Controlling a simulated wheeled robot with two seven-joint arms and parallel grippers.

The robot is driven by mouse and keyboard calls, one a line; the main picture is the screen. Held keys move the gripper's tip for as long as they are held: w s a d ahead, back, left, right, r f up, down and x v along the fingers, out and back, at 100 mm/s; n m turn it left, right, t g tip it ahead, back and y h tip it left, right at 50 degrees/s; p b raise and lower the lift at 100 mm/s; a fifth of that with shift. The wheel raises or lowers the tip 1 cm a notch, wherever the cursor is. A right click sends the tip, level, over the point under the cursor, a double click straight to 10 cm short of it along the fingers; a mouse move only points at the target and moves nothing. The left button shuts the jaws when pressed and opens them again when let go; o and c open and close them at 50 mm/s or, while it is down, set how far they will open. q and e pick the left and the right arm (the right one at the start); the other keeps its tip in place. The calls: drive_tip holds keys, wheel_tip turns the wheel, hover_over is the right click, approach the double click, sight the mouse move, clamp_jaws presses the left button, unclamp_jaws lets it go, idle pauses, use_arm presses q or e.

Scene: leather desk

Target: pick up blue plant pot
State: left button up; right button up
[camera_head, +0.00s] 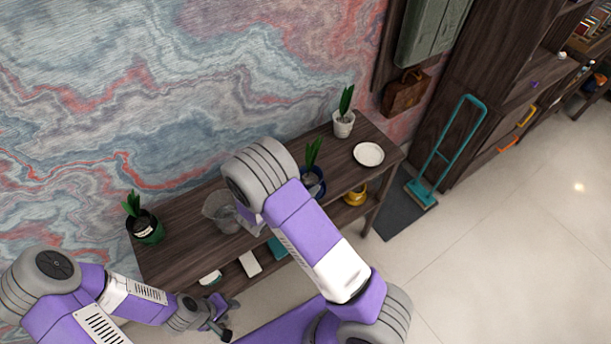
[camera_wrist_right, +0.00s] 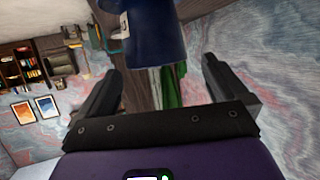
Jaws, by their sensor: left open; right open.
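The blue plant pot (camera_head: 318,187) stands on the dark wooden shelf table (camera_head: 180,205), with a green-leaved plant rising from it. My right forearm partly covers it in the head view. In the right wrist view the blue pot (camera_wrist_right: 158,35) appears upside down at the top centre, with green leaves (camera_wrist_right: 168,88) below it. My right gripper (camera_wrist_right: 162,88) is open, with its fingers spread on either side of the leaves; whether they touch anything is unclear. It is hidden in the head view. My left gripper (camera_head: 218,325) is open and empty in front of the table, away from the pot.
A white pot (camera_head: 343,127) and white plate (camera_head: 368,154) are to the right. A yellow object (camera_head: 355,194) sits on the lower shelf. Open floor lies right.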

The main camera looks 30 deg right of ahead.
sight(315, 172)
drive_tip(key=shift+d+f, duration=0.3)
drive_tip(key=shift+d, duration=0.45)
drive_tip(key=x, duration=0.4)
drive_tip(key=shift+w+d+f+b, duration=0.1)
drive_tip(key=shift+d+f+b, duration=0.15)
drive_tip(key=shift+f+b, duration=0.15)
drive_tip(key=shift+r, duration=0.1)
drive_tip(key=c, duration=1.3)
